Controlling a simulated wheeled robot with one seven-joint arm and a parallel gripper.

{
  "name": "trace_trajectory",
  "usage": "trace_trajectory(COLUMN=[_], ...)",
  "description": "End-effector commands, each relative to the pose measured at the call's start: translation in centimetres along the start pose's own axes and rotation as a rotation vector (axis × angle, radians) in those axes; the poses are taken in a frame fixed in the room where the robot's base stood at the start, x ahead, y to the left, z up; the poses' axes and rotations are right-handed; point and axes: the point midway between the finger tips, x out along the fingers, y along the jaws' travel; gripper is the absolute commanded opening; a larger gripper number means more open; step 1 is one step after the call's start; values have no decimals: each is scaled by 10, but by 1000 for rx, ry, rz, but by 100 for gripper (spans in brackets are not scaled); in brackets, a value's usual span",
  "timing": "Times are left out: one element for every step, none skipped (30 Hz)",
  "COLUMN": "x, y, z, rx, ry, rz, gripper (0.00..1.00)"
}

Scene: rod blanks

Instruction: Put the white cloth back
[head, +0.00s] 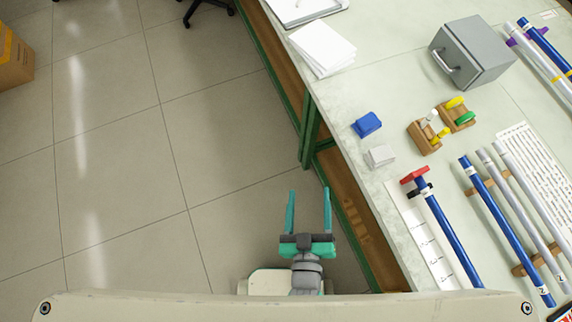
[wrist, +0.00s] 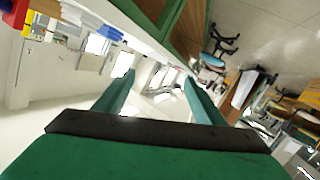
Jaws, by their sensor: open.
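A small white folded block, which looks like the white cloth (head: 380,156), lies on the bench top near its left edge. A blue block of similar size (head: 367,124) lies just behind it. My gripper (head: 309,192) is open and empty, over the floor to the left of the bench edge, apart from the cloth. Its two teal fingers also show in the wrist view (wrist: 158,80), with nothing between them. I cannot pick out the cloth for certain in the wrist view.
The bench (head: 335,110) has a green frame and a wooden lower shelf. On it are wooden holders with coloured caps (head: 425,135), a grey metal box (head: 472,52), a paper stack (head: 322,48), a red-ended blue rod (head: 450,235) and several other rods.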

Motion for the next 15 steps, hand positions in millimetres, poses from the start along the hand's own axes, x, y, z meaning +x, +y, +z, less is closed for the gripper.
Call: trace_trajectory(x=[-19,-28,-40,-47,-54,-63,-68,-73,-78,-81,-83,-85,-86,-87,-87], y=[-13,-20,-27,-32,-36,-41,-44,-46,-48,-50,-50,-51,-52,-52,-52], z=[1,0,-1,-3,-5,-7,-8,-10,-11,-12,-13,-14,-14,-15,-15], rx=[52,84,124,154,180,212,233,250,271,284,294,303,307,310,312], ry=[-10,-13,-14,-15,-17,-17,-19,-20,-21,-22,-22,-22,-22,-22,-22], rz=[-24,-35,-46,-52,-57,-62,-65,-66,-70,-71,-72,-72,-72,-72,-72], gripper=[64,64,64,64,64,64,64,64,64,64,64,64,64,64,64])
